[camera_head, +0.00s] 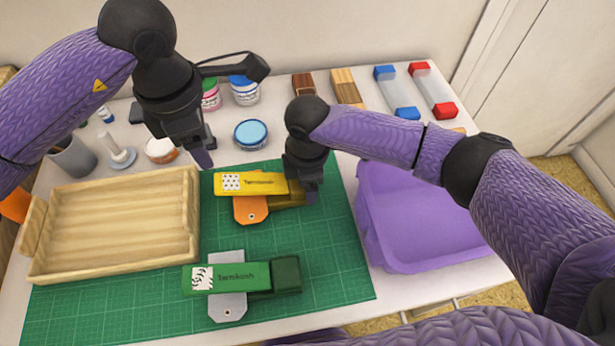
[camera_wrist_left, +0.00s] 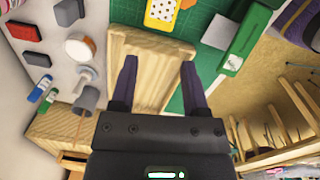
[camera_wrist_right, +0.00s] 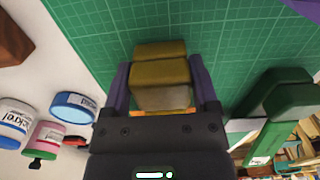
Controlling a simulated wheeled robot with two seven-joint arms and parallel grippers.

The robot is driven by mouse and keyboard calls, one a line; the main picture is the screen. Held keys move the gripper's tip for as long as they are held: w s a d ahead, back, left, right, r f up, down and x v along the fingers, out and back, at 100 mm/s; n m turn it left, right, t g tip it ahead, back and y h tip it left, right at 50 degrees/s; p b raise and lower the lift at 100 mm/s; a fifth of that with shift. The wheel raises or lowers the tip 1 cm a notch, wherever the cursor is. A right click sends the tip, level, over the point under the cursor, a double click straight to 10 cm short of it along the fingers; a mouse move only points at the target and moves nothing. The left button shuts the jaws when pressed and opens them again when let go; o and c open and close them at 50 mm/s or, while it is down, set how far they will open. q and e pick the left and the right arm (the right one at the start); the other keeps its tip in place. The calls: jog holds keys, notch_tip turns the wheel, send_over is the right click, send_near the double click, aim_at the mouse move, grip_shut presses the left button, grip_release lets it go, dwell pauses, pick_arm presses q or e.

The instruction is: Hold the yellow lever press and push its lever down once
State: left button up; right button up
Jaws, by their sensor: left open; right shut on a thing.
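The yellow lever press (camera_head: 248,184) lies on the green cutting mat (camera_head: 335,256), with an orange base plate and a dark yellow rear block. My right gripper (camera_head: 308,192) is shut on that rear block, which also shows between its fingers in the right wrist view (camera_wrist_right: 160,84). My left gripper (camera_head: 205,158) is open and empty, above and to the left of the press's patterned lever end. In the left wrist view my left gripper (camera_wrist_left: 160,75) has its fingers spread over the wooden tray, and part of the yellow lever (camera_wrist_left: 162,12) shows at the top.
A green lever press (camera_head: 235,277) lies nearer on the mat. The wooden tray (camera_head: 110,268) stands left and a purple bin (camera_head: 430,268) right. Ink jars, including a blue inkpad (camera_head: 251,134), blocks and red- and blue-ended items line the back.

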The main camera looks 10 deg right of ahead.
aim_at(223, 183)
jog(key=shift+c, duration=1.2)
pick_arm(q)
jog(key=shift+c, duration=0.5)
pick_arm(e)
jog(key=shift+c, duration=0.6)
pick_arm(q)
jog(key=shift+d+n, duration=0.1)
jog(key=shift+n, duration=0.5)
jog(key=shift+c, duration=1.3)
jog(key=n, duration=0.2)
jog(key=shift+w+d+f+n, duration=0.1)
jog(key=shift+w+n, duration=0.15)
jog(key=shift+n, duration=0.15)
grip_shut()
jog(key=shift+f, duration=3.3)
jog(key=shift+f, duration=0.1)
jog(key=shift+f, duration=3)
jog(key=shift+s+f, duration=0.1)
jog(key=shift+f, duration=0.15)
